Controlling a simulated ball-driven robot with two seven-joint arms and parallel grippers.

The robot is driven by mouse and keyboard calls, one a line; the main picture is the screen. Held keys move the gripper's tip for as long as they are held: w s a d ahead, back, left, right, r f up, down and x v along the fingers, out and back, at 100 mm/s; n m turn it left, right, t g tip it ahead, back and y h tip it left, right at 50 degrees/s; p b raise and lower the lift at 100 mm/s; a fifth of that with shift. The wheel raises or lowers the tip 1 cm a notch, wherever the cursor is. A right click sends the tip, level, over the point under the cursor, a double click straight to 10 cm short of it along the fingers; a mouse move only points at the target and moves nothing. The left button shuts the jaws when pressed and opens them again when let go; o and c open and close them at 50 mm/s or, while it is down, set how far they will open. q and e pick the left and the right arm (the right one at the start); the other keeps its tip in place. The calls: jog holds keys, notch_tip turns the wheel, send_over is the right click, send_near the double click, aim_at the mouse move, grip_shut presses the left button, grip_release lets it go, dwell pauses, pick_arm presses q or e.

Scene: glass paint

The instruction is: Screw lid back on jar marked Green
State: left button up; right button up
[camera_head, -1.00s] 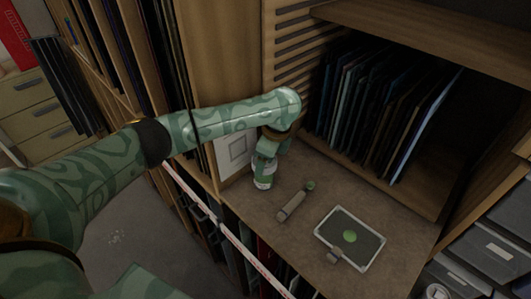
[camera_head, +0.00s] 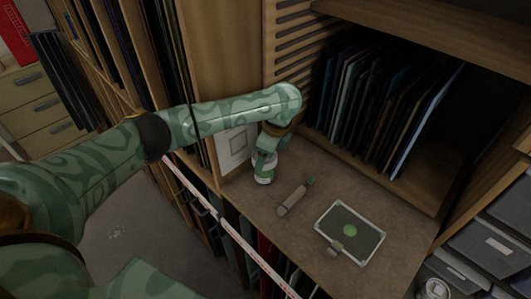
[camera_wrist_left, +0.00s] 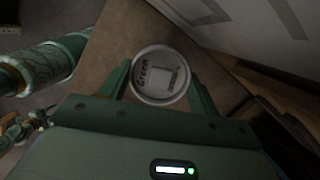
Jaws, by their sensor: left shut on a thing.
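The jar (camera_head: 264,179) is small and white and stands upright on the brown worktop near its left front edge. Its round pale top (camera_wrist_left: 160,80) with the handwritten word "Green" faces the left wrist camera. My left gripper (camera_head: 264,160) points down over the jar. In the left wrist view its two green fingers (camera_wrist_left: 160,88) are shut on the rim of the lid, one on each side. The thread and any gap between lid and jar are hidden. My right gripper is in neither view.
A tool with a pale handle (camera_head: 292,201) and a green end lies right of the jar. A tray (camera_head: 370,215) with a green paint spot (camera_head: 350,230) lies further right. A rack of panels (camera_head: 385,115) stands behind. A framed picture (camera_head: 236,145) leans at the left.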

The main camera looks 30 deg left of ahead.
pick_arm(q)
jog(key=shift+x, duration=0.85)
dwell(1.8)
jog(key=m, duration=0.2)
jog(key=m+t, duration=0.1)
jog(key=m, duration=0.2)
jog(key=shift+s+d+f, duration=0.1)
jog(key=shift+s+d, duration=0.05)
jog(key=shift+d, duration=0.05)
jog(key=m+t, duration=0.1)
jog(key=m, duration=0.3)
jog(key=shift+h, duration=0.4)
jog(key=shift+m, duration=0.7)
jog(key=m+h, duration=0.1)
jog(key=m, duration=0.4)
jog(key=shift+a+t, duration=0.1)
jog(key=shift+t, duration=0.2)
